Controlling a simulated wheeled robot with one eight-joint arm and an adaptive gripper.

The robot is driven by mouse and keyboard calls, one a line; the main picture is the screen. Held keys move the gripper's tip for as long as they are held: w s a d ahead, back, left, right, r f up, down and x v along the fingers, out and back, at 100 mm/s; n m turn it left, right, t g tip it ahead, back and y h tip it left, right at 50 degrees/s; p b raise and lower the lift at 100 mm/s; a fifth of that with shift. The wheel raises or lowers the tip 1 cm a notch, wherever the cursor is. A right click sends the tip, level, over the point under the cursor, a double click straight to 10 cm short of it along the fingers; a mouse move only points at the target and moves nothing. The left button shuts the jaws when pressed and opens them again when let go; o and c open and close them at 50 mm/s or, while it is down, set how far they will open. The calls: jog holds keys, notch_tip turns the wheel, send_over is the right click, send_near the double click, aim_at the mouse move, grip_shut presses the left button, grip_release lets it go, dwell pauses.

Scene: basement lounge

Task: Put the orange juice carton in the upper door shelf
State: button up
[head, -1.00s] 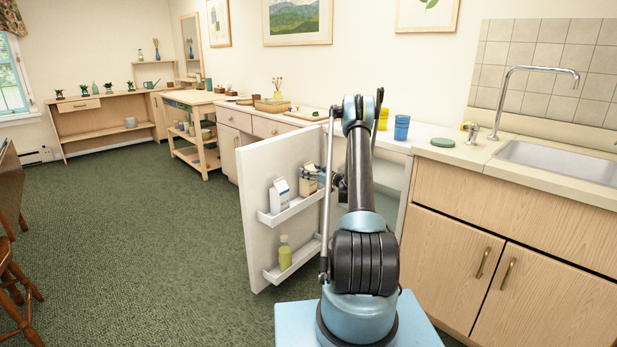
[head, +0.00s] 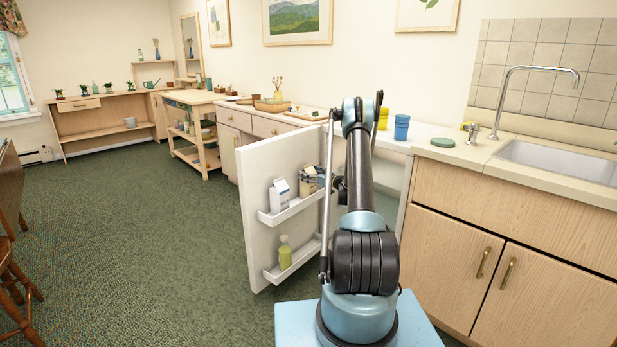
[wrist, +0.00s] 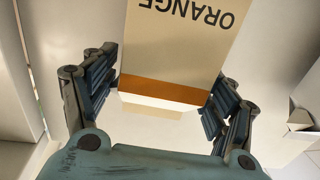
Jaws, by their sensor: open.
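The orange juice carton (wrist: 180,45), pale with an orange band and the word ORANGE upside down in the wrist view, is between the fingers of my gripper (wrist: 164,78). The fingers are open, one on each side of it. In the head view, a carton (head: 308,180) that looks like it is at the upper door shelf (head: 290,211), beside my gripper, which is mostly hidden behind my arm. Its base is hard to make out. The open fridge door (head: 257,185) faces me.
A white milk carton (head: 280,194) stands on the upper shelf, left of the juice. A yellow-green bottle (head: 285,253) stands on the lower door shelf (head: 291,266). The counter with blue cup (head: 401,128) is above the fridge. The carpet left of the door is clear.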

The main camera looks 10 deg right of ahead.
jog(key=v, duration=1.2)
jog(key=s+a+r+m+g+h, duration=0.1)
jog(key=s+a+r+g, duration=0.1)
jog(key=s+a+r, duration=0.4)
jog(key=s+a+r+g+h, duration=0.1)
jog(key=s+a+r+g, duration=0.15)
jog(key=r, duration=0.55)
jog(key=s+a+r+m+g+h, duration=0.1)
jog(key=s+a+r, duration=0.2)
jog(key=s, duration=0.6)
jog(key=s+a+r+m+g+h, duration=0.1)
jog(key=s+a+r+g+h, duration=0.15)
jog(key=s, duration=0.55)
jog(key=s+m+g+h, duration=0.1)
jog(key=s+m+h, duration=0.15)
jog(key=s, duration=1.75)
jog(key=s+d+f+m+g+h, duration=0.1)
jog(key=s+d+f+h, duration=0.1)
jog(key=s, duration=0.7)
jog(key=s+d+f+m+h, duration=0.2)
jog(key=s+f, duration=0.3)
jog(key=s, duration=0.4)
jog(key=shift+d+f+g+h, duration=0.2)
jog(key=shift+d+g+h, duration=0.15)
jog(key=shift+d, duration=0.5)
